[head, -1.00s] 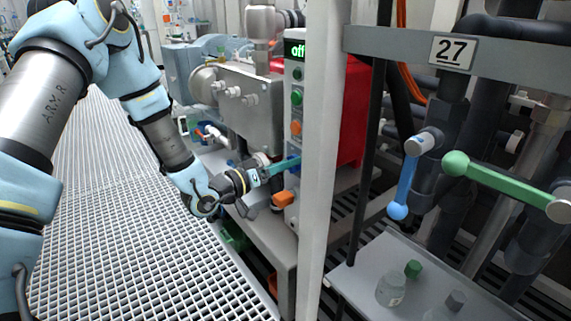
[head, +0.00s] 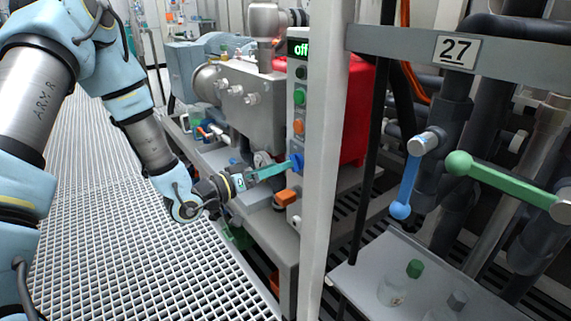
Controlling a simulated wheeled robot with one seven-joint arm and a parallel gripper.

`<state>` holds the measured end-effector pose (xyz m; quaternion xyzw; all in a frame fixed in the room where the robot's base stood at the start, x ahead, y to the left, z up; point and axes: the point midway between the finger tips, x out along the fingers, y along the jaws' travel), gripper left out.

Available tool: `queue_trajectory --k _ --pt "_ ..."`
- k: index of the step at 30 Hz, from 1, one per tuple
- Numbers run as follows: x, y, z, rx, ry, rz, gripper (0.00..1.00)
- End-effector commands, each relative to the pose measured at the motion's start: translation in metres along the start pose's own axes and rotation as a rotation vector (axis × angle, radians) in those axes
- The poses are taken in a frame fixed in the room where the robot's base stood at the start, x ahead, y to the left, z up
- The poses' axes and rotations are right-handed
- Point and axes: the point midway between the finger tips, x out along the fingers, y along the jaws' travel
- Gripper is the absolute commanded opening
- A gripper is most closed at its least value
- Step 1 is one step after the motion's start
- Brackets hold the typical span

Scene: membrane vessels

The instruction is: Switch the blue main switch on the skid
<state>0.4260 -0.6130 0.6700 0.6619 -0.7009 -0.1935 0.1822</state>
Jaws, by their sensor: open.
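The blue main switch (head: 297,162) is on the narrow grey control panel (head: 297,120) of the skid, below an orange button.
An orange part (head: 286,197) juts out just below my fingers. A white post (head: 325,150) stands right beside the panel. Valves with a blue handle (head: 406,188) and a green handle (head: 500,180) are to the right. The grating floor (head: 120,220) at left is clear.

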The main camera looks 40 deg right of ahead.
Motion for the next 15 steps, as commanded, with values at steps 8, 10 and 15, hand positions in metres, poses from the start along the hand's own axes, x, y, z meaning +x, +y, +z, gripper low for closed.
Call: queue_trajectory --k 8,10,15 --pt "-0.051 -0.001 0.0 -0.002 0.001 -0.003 0.87" --pt "-0.059 -0.001 0.0 -0.002 0.0 -0.003 0.87" --pt "-0.067 0.0 0.0 -0.002 0.0 0.0 0.87"
